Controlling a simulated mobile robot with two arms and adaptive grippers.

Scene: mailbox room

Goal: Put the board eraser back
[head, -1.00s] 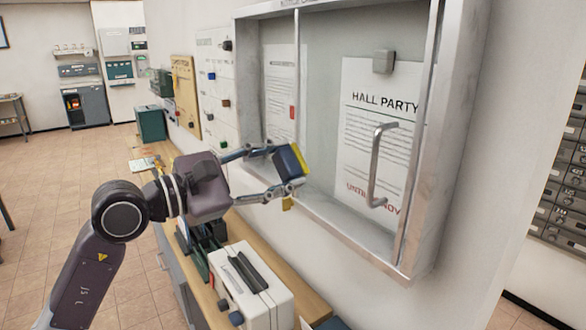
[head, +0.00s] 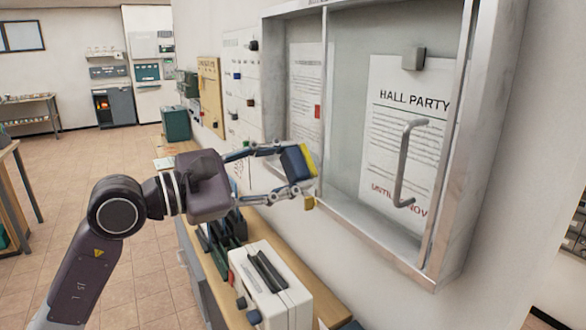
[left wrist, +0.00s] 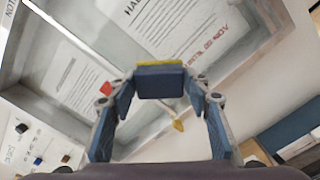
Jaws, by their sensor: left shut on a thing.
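The board eraser (head: 293,163), a dark blue block with a yellow face, is between the fingers of my left gripper (head: 297,168), which is shut on it. It is held in the air in front of the glass notice cabinet (head: 345,95), with no contact visible. In the left wrist view the eraser (left wrist: 160,82) sits across the fingertips. A white board (head: 241,85) with small dark magnets hangs on the wall beyond the cabinet. My right gripper is not in view.
A wooden counter (head: 318,311) runs below the cabinet, with a white case (head: 266,292) and dark upright holders (head: 222,232) on it. The cabinet's metal handle (head: 404,165) sticks out. Open tiled floor lies left.

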